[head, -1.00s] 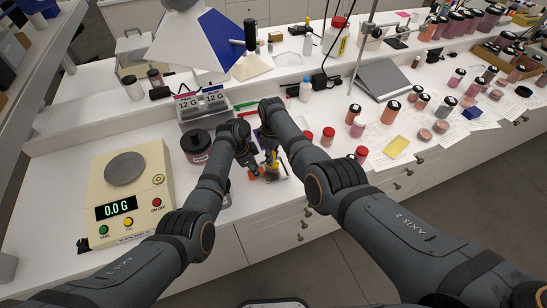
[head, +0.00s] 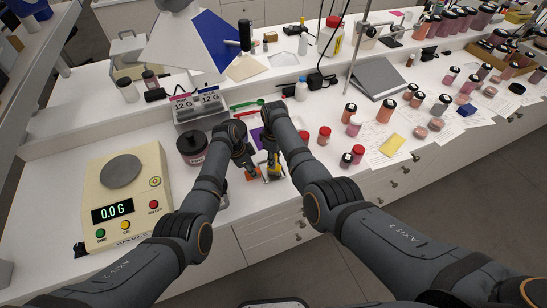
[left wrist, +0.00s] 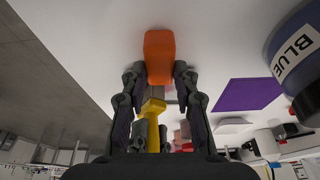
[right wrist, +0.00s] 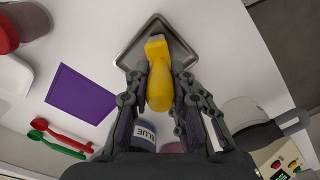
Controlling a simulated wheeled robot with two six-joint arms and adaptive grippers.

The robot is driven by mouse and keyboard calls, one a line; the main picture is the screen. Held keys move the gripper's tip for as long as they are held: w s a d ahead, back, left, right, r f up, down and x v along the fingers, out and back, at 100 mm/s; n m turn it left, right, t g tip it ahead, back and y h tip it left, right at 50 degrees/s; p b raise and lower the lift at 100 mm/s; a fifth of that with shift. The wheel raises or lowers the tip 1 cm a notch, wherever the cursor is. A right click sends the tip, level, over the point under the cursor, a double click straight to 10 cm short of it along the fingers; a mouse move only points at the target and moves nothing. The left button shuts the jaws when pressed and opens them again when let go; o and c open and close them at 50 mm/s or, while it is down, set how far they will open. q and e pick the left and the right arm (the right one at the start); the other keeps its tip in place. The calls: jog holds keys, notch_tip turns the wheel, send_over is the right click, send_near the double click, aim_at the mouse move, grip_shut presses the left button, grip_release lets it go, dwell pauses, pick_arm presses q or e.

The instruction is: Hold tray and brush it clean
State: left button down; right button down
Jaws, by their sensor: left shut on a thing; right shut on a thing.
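My left gripper (left wrist: 158,74) is shut on an orange grip (left wrist: 160,50), which also shows in the head view (head: 251,174). My right gripper (right wrist: 160,84) is shut on a brush with a yellow handle (right wrist: 160,88); its pale tip points at the tray. The small square metal tray (right wrist: 133,47) lies under the brush in the right wrist view. In the head view the two grippers are close together at the front of the bench, and they hide most of the tray. Whether the bristles touch the tray, and how the orange grip joins it, I cannot tell.
A purple sheet (right wrist: 80,93) lies beside the tray, with red and green spoons (right wrist: 62,138) beyond. A dark-lidded jar (head: 193,147) and a scale reading 0.0 G (head: 125,195) stand left. Red-lidded jars (head: 324,136) stand right. The bench's front edge is close.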

jog(key=shift+s, duration=0.2)
jog(key=shift+s+a+f, duration=0.2)
jog(key=shift+s+a, duration=0.1)
jog(key=shift+w+a+r, duration=0.1)
jog(key=shift+a+r, duration=0.05)
jog(key=shift+a, duration=0.3)
jog(key=shift+w+a, duration=0.2)
jog(key=shift+w, duration=0.65)
jog(key=shift+w+d, duration=0.25)
jog(key=shift+d, duration=0.1)
jog(key=shift+d, duration=0.1)
jog(key=shift+s+d, duration=0.1)
jog(key=shift+d, duration=0.2)
